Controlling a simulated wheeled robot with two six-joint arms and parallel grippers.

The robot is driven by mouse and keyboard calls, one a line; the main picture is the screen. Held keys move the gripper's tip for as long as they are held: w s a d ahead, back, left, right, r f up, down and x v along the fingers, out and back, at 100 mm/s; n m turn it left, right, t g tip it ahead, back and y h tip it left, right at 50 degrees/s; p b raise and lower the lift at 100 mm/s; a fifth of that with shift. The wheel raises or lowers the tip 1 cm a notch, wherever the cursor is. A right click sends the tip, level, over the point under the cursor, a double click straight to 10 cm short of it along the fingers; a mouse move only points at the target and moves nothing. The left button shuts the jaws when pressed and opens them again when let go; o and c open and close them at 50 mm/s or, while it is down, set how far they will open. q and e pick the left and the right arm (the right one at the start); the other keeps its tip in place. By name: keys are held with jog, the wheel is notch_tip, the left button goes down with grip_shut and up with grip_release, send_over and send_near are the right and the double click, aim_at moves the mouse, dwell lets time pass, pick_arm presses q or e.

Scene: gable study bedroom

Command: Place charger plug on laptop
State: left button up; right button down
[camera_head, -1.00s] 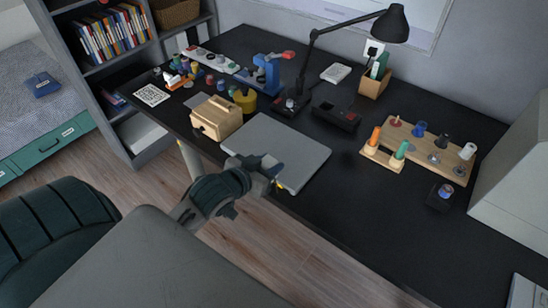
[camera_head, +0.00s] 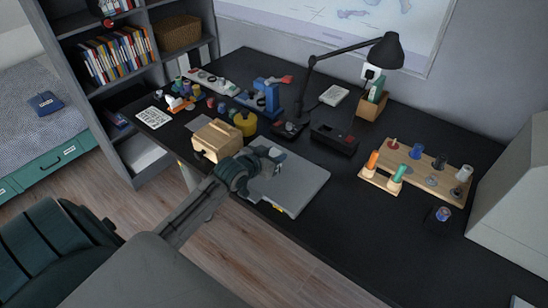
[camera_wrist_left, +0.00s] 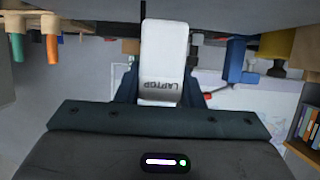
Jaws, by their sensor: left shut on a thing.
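The laptop (camera_head: 305,181) is a closed grey slab lying flat near the desk's front edge. My left gripper (camera_head: 272,158) is over its left part in the head view. In the left wrist view, the gripper (camera_wrist_left: 160,88) is shut on the charger plug (camera_wrist_left: 163,50), a white block marked LAPTOP held between the dark fingers. In the head view, the arm and fingers hide most of the plug, and I cannot tell whether it touches the laptop. My right gripper is not in view.
A wooden box (camera_head: 217,139) stands just left of the laptop. A black tray (camera_head: 335,138) and a desk lamp (camera_head: 386,53) are behind it. A wooden peg board (camera_head: 427,172) lies to the right. The black desk (camera_head: 345,225) is clear right of the laptop.

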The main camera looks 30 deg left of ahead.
pick_arm(q)
jog(key=shift+f, duration=0.75)
jog(key=shift+f, duration=0.1)
jog(key=o, duration=1.1)
jog(key=shift+c, duration=0.2)
jog(key=v, duration=1.2)
jog(key=shift+p, duration=0.3)
